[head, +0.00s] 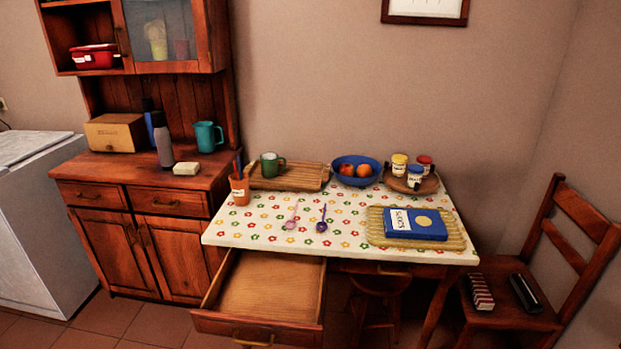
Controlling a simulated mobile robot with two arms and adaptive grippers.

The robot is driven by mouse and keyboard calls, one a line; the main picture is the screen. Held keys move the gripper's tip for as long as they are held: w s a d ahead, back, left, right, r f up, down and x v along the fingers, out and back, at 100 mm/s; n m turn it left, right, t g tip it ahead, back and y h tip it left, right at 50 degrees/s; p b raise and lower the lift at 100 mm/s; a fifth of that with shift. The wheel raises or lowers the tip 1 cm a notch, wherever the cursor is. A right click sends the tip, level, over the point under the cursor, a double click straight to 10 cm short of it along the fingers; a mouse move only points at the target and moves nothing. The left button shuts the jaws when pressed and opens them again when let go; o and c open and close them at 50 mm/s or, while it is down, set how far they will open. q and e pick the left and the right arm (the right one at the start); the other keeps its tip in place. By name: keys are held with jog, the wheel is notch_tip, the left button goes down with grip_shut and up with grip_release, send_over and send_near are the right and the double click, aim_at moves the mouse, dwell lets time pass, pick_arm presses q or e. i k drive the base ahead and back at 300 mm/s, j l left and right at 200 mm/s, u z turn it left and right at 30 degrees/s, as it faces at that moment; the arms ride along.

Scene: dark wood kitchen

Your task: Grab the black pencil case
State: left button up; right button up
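A dark, elongated case, which looks like the black pencil case (525,293), lies on the seat of the wooden chair (506,322) at the lower right of the head view. It has a light edge or highlight along one side. A striped red and white item (478,292) lies to its left on the same seat, with a small gap between them. Neither of my grippers shows in the head view.
The table (230,232) with a flowered cloth stands left of the chair, with a blue box (418,232) on a mat near its right end. Its empty drawer (265,285) is pulled out. A stool (381,284) stands underneath. The chair back rises at the right, near the wall.

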aim_at(530, 301)
jog(key=z, duration=1.3)
